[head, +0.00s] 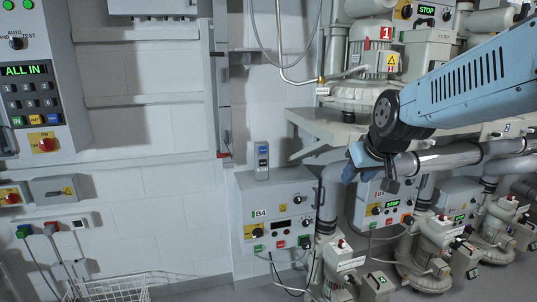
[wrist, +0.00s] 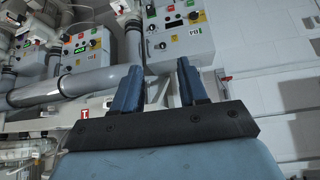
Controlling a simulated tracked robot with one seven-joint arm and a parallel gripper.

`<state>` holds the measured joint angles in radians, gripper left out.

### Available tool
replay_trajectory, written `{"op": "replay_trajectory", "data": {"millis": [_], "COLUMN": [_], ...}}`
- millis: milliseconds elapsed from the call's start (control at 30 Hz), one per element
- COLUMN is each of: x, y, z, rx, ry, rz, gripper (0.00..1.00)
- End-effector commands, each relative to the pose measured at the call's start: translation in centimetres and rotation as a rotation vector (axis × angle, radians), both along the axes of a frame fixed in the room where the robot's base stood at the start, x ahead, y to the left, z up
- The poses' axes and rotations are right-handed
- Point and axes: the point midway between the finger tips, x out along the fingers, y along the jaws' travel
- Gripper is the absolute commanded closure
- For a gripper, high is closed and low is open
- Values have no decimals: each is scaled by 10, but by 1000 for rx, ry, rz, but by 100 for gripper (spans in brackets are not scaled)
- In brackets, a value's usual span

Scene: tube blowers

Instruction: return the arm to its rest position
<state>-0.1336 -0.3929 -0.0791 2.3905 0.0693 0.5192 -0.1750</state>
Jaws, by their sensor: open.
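My gripper (wrist: 158,70) shows in the wrist view with its two blue fingers spread apart and nothing between them. In the head view, my arm reaches in from the right edge, and the gripper (head: 362,160) hangs at its end near the middle of the picture. It is in front of the grey pipes, above and to the right of the B4 control box (head: 276,212). I cannot tell its exact distance from the pipes.
Blower units (head: 428,255) with grey pipes (head: 455,157) line the right side. A shelf carries a larger blower (head: 372,75). The ALL IN panel (head: 35,85) is on the left wall, and a wire basket (head: 108,290) is below. The wall's left-middle part is mostly clear.

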Motion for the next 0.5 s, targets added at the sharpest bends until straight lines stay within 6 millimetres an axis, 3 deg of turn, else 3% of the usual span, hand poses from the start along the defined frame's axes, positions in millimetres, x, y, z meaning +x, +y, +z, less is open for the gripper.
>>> {"op": "replay_trajectory", "data": {"millis": [300, 500], "x": [-97, -141], "y": [-18, -24], "z": [13, 12], "rx": [6, 1], "ry": [78, 119], "rz": [-96, -151], "gripper": [57, 57]}}
